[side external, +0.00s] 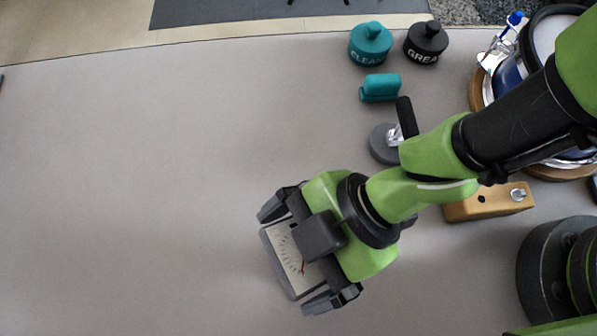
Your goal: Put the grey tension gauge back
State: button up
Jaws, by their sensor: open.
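The grey tension gauge (279,259) has a pale dial face with tick marks and a red needle. It is at the lower middle of the side external view, partly covered by my gripper (296,256). My gripper is open, with one dark finger at the gauge's upper end and the other at its lower end. I cannot tell whether either finger touches it, or whether the gauge rests on the table.
A tan block (489,203) with a hole and a metal knob lies under my arm. The table's left side (130,190) is clear.

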jog(key=c, duration=1)
jog(key=shift+c, duration=0.9)
jog(key=shift+r, duration=0.15)
